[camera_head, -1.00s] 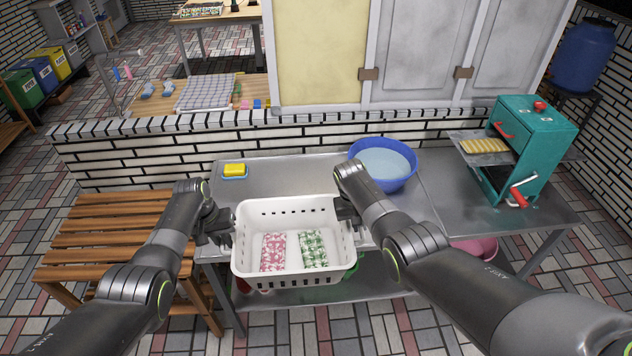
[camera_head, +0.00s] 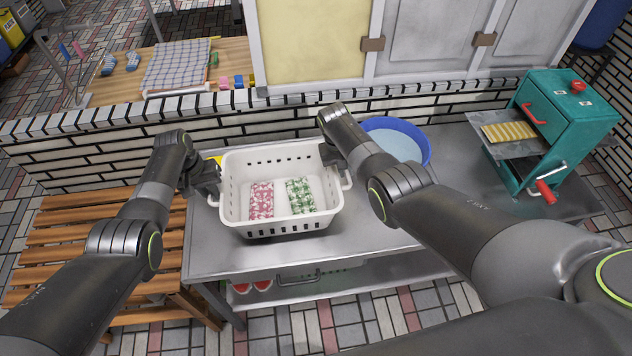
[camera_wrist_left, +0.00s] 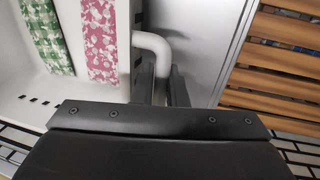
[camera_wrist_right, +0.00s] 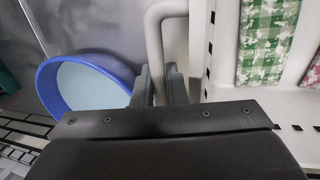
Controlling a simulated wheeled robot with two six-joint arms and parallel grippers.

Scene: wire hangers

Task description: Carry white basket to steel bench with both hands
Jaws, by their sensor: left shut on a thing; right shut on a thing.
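The white basket (camera_head: 283,226) holds a pink patterned cloth (camera_head: 261,201) and a green patterned cloth (camera_head: 300,196). It is over the steel bench (camera_head: 215,262); I cannot tell whether its base touches the top. My left gripper (camera_head: 211,192) is shut on the basket's left handle, which shows between the fingers in the left wrist view (camera_wrist_left: 160,60). My right gripper (camera_head: 340,170) is shut on the right handle, seen in the right wrist view (camera_wrist_right: 155,40). The basket looks about level.
A blue basin (camera_head: 420,140) of water stands behind my right arm. A teal machine (camera_head: 565,130) with a red-handled crank is at the bench's right. A yellow thing (camera_head: 215,159) is partly hidden behind the basket. A wooden slatted bench (camera_head: 75,245) is at left.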

